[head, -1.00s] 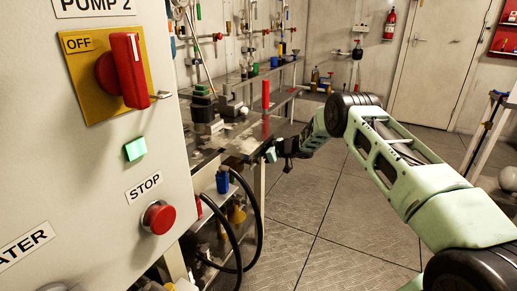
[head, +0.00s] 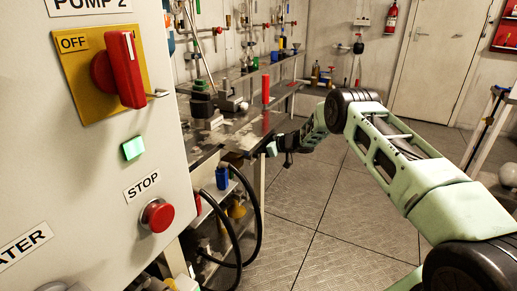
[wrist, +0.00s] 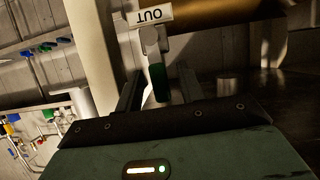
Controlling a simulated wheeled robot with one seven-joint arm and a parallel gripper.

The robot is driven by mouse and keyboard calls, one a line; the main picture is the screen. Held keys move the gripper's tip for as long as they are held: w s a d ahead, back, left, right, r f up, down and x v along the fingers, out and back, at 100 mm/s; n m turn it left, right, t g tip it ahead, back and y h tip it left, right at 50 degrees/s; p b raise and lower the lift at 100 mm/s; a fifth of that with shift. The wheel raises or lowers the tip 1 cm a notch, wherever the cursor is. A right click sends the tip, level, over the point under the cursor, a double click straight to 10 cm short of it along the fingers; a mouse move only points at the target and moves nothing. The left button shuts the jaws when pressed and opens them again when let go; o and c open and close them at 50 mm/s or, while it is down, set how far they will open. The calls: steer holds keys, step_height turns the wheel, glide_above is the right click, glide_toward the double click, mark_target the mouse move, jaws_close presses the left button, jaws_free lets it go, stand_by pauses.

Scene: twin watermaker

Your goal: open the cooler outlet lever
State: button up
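In the wrist view, a dark green lever handle (wrist: 158,84) hangs from a grey valve body (wrist: 154,42). Above it is a white label reading OUT (wrist: 152,16), upside down, in front of a brass-coloured cylinder (wrist: 215,14). My gripper (wrist: 160,74) is open. Its two dark fingers appear on either side of the green handle, with gaps visible; I cannot tell how deep the handle sits between them. In the head view, my gripper (head: 272,150) is small and dark beside the metal bench; the lever cannot be made out there.
A white control panel (head: 100,190) with a red rotary switch (head: 121,72) and red stop button (head: 157,215) fills the left. Black hoses (head: 257,215) hang below the bench (head: 200,150). The tiled floor (head: 320,210) is open below my arm. A stepladder (head: 485,125) stands right.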

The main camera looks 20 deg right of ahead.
steer(key=p+v, duration=0.1)
steer(key=v, duration=1.6)
steer(key=shift+s+d+p, duration=0.15)
steer(key=shift+d+p, duration=0.05)
steer(key=shift+p, duration=0.2)
